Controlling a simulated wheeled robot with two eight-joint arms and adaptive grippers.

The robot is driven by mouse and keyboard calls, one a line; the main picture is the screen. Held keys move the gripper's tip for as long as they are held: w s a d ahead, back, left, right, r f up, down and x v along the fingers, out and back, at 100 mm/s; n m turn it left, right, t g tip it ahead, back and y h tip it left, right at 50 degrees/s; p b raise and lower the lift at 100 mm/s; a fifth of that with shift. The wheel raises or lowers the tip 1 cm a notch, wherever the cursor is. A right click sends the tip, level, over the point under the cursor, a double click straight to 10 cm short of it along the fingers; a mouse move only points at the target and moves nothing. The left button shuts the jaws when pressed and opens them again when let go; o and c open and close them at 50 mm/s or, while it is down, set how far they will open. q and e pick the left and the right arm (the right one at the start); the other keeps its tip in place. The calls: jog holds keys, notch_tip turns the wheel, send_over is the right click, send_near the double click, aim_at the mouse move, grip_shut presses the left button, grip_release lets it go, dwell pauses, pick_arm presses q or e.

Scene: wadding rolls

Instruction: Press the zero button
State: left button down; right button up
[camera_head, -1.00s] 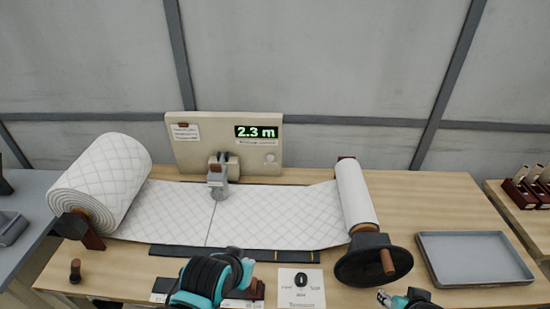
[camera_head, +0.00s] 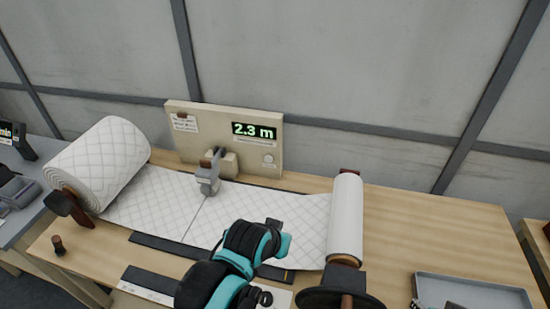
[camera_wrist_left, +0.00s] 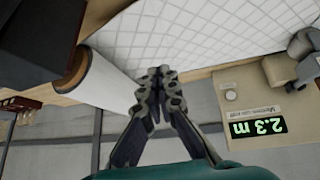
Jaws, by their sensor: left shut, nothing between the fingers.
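The zero button is a small pale round knob (camera_head: 268,159) on the lower right of the beige panel (camera_head: 215,115), under the lit green "2.3 m" display (camera_head: 254,131). It also shows in the left wrist view as a round button (camera_wrist_left: 231,95), right of my fingers and apart from them. My left gripper (camera_wrist_left: 160,88) is shut and empty. In the head view my left arm reaches over the quilted sheet, its gripper (camera_head: 274,225) partly hidden, in front of the panel. A small dark part of my right gripper (camera_head: 452,305) shows at the bottom edge; its jaws are unclear.
A big wadding roll (camera_head: 100,165) stands at the left and a thinner roll (camera_head: 346,215) at the right, with the white sheet (camera_head: 150,205) between. A grey clamp-like piece (camera_head: 209,175) stands before the panel. A grey tray (camera_head: 475,291) lies at the right.

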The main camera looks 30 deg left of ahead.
aim_at(269, 159)
pick_arm(q)
jog(key=w+a+f+n, duration=0.2)
jog(key=w+a+n, duration=0.2)
jog(key=w+a, duration=0.2)
jog(key=w+a+f+n+t, duration=0.1)
jog(key=w+a+f+n, duration=0.2)
jog(key=w+a, duration=0.4)
jog(key=w+a+f+n, duration=0.2)
jog(key=w+a+n, duration=0.2)
jog(key=w+a, duration=0.2)
jog(key=shift+w+a+f+n+t, duration=0.3)
jog(key=shift+w+a+t, duration=0.1)
jog(key=shift+w, duration=0.3)
jog(key=shift+w+a, duration=0.3)
jog(key=shift+w, duration=1.15)
jog(key=shift+w+a, duration=0.35)
jog(key=shift+w, duration=1.05)
jog(key=shift+w+a, duration=0.3)
jog(key=shift+w, duration=1.15)
jog(key=shift+w, duration=0.15)
jog(key=shift+w+a, duration=0.1)
jog(key=shift+w, duration=0.15)
